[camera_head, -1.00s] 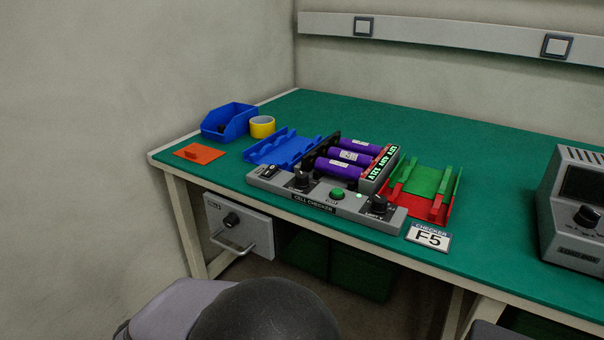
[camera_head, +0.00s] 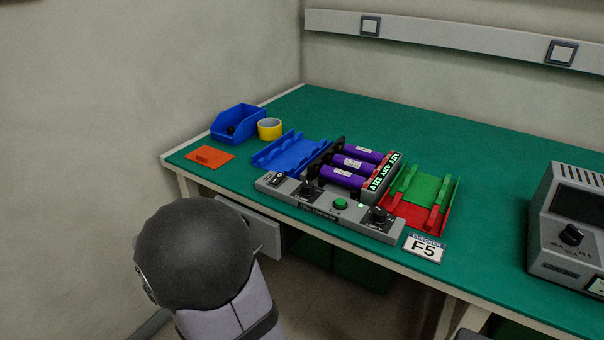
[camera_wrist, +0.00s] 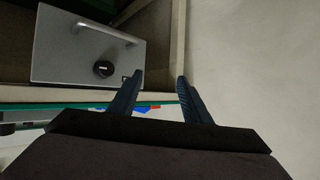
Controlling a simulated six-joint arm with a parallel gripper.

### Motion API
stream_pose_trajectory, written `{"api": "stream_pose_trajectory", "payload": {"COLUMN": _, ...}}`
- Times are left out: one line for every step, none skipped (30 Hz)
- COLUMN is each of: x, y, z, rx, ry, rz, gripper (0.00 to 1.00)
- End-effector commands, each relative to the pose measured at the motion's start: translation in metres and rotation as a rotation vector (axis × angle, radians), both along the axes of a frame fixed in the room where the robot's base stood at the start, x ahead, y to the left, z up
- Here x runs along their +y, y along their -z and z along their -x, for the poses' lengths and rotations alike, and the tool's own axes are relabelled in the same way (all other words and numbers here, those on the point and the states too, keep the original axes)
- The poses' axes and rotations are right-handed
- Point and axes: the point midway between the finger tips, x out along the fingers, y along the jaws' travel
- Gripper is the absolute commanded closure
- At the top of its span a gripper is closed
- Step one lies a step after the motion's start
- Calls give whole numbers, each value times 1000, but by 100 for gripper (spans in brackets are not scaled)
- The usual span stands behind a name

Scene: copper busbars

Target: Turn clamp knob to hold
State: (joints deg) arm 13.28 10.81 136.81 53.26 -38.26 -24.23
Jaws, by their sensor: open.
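The grey cell checker (camera_head: 330,212) stands at the bench's front edge with a black knob (camera_head: 310,189) at its left, a green button (camera_head: 340,204) in the middle and another black knob (camera_head: 379,215) at its right. In the wrist view a grey drawer front (camera_wrist: 60,55) under the bench bears a black knob (camera_wrist: 103,69) and a bar handle. My gripper (camera_wrist: 160,82) is open and empty, with its fingers to the right of that knob. My arm hides the gripper in the head view.
Three purple cells (camera_head: 349,164) lie in the checker. A blue rack (camera_head: 290,152) is left of it, a green and red rack (camera_head: 425,195) right. A blue bin (camera_head: 237,122), yellow tape (camera_head: 269,129) and orange plate (camera_head: 210,157) sit farther left. A grey instrument (camera_head: 570,230) stands far right.

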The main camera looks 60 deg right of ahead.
Motion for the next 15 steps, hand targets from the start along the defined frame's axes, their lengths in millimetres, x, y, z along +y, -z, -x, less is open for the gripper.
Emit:
{"api": "stream_pose_trajectory", "payload": {"x": -27, "y": -18, "z": 13, "rx": -13, "ry": 100, "rz": 53, "gripper": 56}}
{"api": "stream_pose_trajectory", "payload": {"x": -42, "y": -26, "z": 22, "rx": -18, "ry": 161, "rz": 89, "gripper": 56}}
{"api": "stream_pose_trajectory", "payload": {"x": -60, "y": -37, "z": 36, "rx": -23, "ry": 242, "rz": 136, "gripper": 56}}
{"api": "stream_pose_trajectory", "payload": {"x": -72, "y": -45, "z": 47, "rx": -21, "ry": 301, "rz": 170, "gripper": 56}}
{"api": "stream_pose_trajectory", "payload": {"x": -83, "y": -52, "z": 60, "rx": -19, "ry": 359, "rz": 204, "gripper": 56}}
{"api": "stream_pose_trajectory", "payload": {"x": -95, "y": -61, "z": 76, "rx": -10, "ry": 435, "rz": 248, "gripper": 56}}
{"api": "stream_pose_trajectory", "payload": {"x": -103, "y": -68, "z": 88, "rx": -4, "ry": 488, "rz": 279, "gripper": 56}}
{"api": "stream_pose_trajectory", "payload": {"x": -110, "y": -75, "z": 101, "rx": 8, "ry": 541, "rz": 310, "gripper": 56}}
{"api": "stream_pose_trajectory", "payload": {"x": -117, "y": -83, "z": 117, "rx": 22, "ry": 608, "rz": 347, "gripper": 56}}
{"api": "stream_pose_trajectory", "payload": {"x": -121, "y": -88, "z": 128, "rx": 34, "ry": 654, "rz": 374, "gripper": 56}}
{"api": "stream_pose_trajectory", "payload": {"x": -125, "y": -92, "z": 138, "rx": 43, "ry": 696, "rz": 398, "gripper": 56}}
{"api": "stream_pose_trajectory", "payload": {"x": -130, "y": -96, "z": 150, "rx": 47, "ry": 751, "rz": 427, "gripper": 56}}
{"api": "stream_pose_trajectory", "payload": {"x": -133, "y": -97, "z": 157, "rx": 46, "ry": 786, "rz": 445, "gripper": 56}}
{"api": "stream_pose_trajectory", "payload": {"x": -135, "y": -98, "z": 163, "rx": 37, "ry": 817, "rz": 462, "gripper": 56}}
{"api": "stream_pose_trajectory", "payload": {"x": -139, "y": -97, "z": 166, "rx": 17, "ry": 844, "rz": 476, "gripper": 56}}
